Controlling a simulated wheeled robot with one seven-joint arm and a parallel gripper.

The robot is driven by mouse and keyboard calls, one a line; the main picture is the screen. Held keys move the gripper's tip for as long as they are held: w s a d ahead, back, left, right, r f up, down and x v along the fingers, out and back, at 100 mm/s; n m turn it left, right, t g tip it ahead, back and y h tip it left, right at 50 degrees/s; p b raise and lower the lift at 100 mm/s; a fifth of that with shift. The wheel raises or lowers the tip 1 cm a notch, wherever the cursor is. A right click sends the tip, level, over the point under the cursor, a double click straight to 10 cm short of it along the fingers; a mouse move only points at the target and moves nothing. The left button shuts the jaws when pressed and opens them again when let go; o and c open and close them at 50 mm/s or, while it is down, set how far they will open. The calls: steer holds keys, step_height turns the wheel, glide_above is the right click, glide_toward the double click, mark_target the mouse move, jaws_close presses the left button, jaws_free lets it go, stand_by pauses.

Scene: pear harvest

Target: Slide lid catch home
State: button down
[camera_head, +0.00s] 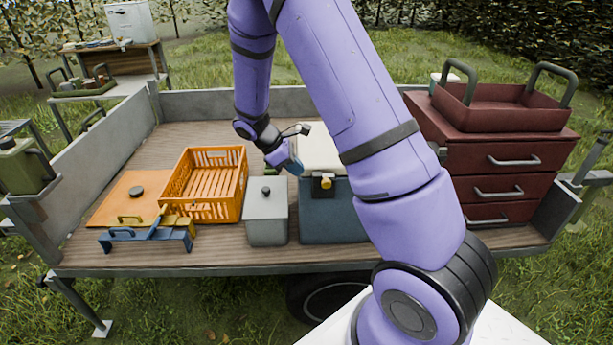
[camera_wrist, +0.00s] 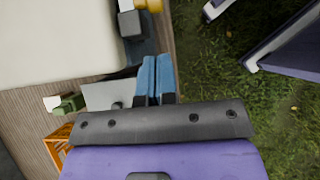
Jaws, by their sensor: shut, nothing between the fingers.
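A blue cool box (camera_head: 330,222) with a cream lid (camera_head: 318,140) stands on the trailer bed. Its dark catch (camera_head: 316,186) with a yellow knob (camera_head: 326,183) is at the front upper edge, just under the lid. My gripper (camera_head: 296,168) has blue fingers and is at the box's left front, left of the catch. In the wrist view the fingers (camera_wrist: 157,70) are together and empty. The catch block (camera_wrist: 131,24) and yellow knob (camera_wrist: 150,5) lie beyond the fingertips, apart from them, at that view's top. The cream lid (camera_wrist: 50,40) fills the upper left. My arm hides the box's right side.
A grey box (camera_head: 266,222) with a black-knobbed lid stands close left of the cool box. An orange crate (camera_head: 174,210), blue and yellow handled tools (camera_head: 140,240) and an orange board (camera_head: 112,200) lie farther left. Red drawers (camera_head: 500,170) stand right. Grass lies beyond the trailer's edge.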

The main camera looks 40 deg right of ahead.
steer(key=v, duration=0.6)
steer(key=shift+w+a, duration=0.25)
steer(key=shift+a, duration=0.05)
steer(key=shift+r, duration=0.15)
steer(key=s+a+r+m+t+y, duration=0.25)
steer(key=s+r, duration=0.35)
steer(key=r, duration=0.3)
steer(key=s+a+r+m+t+y, duration=0.1)
steer(key=s+r+m+t, duration=0.15)
steer(key=s+r, duration=0.45)
steer(key=s+a+r+m+t+y, duration=0.1)
steer(key=s+a+r+m+t, duration=0.1)
steer(key=s, duration=0.6)
steer(key=s+a+r+m+t+y, duration=0.1)
steer(key=s+a+r+m+t, duration=0.1)
steer(key=s+r+m, duration=0.2)
steer(key=shift+s+a+r+y, duration=0.4)
steer(key=shift+s+r, duration=0.7)
steer(key=shift+s, duration=0.95)
